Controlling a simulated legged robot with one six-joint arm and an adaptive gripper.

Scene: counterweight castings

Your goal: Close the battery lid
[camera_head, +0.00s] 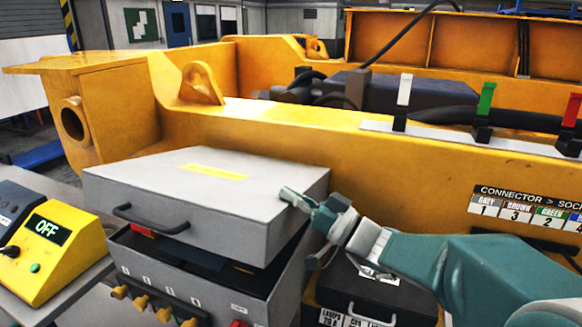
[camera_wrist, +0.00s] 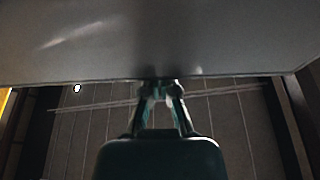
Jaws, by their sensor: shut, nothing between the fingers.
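The battery lid (camera_head: 210,190) is a grey box-shaped cover with a yellow strip on top and a dark handle (camera_head: 150,219) on its front. It sits tilted over the grey battery box (camera_head: 200,285), with a dark gap between them at the front. My gripper (camera_head: 288,196) is shut and empty at the lid's right side, its tips overlapping the lid's edge in the head view. In the wrist view my gripper (camera_wrist: 160,88) reaches to the edge of a broad grey surface, probably the lid (camera_wrist: 150,40). Whether the tips touch it is unclear.
A yellow control box (camera_head: 50,250) reading OFF stands at the left. A large yellow frame (camera_head: 290,125) runs behind the battery box. A dark case (camera_head: 355,290) sits to the right, below my arm. Grey, green (camera_head: 485,103) and red levers stand at the back right.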

